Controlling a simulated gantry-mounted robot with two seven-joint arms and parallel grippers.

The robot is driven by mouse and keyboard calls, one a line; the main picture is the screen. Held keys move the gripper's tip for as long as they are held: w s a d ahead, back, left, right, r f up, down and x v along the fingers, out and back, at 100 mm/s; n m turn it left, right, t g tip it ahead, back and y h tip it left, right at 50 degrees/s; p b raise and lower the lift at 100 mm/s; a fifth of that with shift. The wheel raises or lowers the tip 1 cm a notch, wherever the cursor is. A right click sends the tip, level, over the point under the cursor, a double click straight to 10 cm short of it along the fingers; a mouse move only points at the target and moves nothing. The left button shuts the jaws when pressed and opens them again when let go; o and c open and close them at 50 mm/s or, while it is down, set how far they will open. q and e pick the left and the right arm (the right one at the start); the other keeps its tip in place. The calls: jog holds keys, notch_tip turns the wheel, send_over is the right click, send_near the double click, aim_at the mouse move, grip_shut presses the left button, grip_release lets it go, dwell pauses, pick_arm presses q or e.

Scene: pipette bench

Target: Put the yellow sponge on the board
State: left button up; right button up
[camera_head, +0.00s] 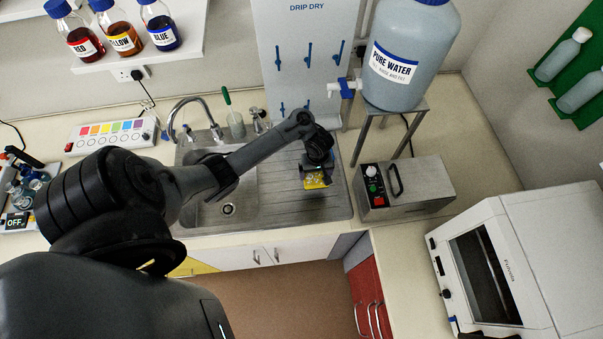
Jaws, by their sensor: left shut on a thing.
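The yellow sponge (318,183) is a small yellow block over the right part of the sink unit. My left gripper (317,173) is shut on it, pointing down, and its jaws hide part of the sponge. The ribbed metal draining board (285,207) lies beneath, to the right of the sink basin (228,210). I cannot tell whether the sponge touches the board or hangs just above it. My right gripper is not in view.
A tap (190,108) and a beaker with a green-handled brush (236,126) stand behind the sink. A metal control box (410,188) and the stand under the water tank (412,60) are right of the draining board. A white oven (530,255) stands at the right.

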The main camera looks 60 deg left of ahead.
pick_arm(q)
jog(key=a+f, duration=0.1)
jog(key=a, duration=0.1)
jog(key=s+a+f+b, duration=0.1)
jog(key=a, duration=0.1)
jog(key=s+a+f, duration=0.1)
jog(key=a+f, duration=0.1)
jog(key=shift+b, duration=0.4)
notch_tip(320, 180, down, 3)
jog(key=shift+r+b, duration=0.15)
jog(key=shift+b, duration=0.5)
jog(key=shift+f, duration=0.6)
jog(key=shift+f, duration=0.15)
jog(key=o, duration=1)
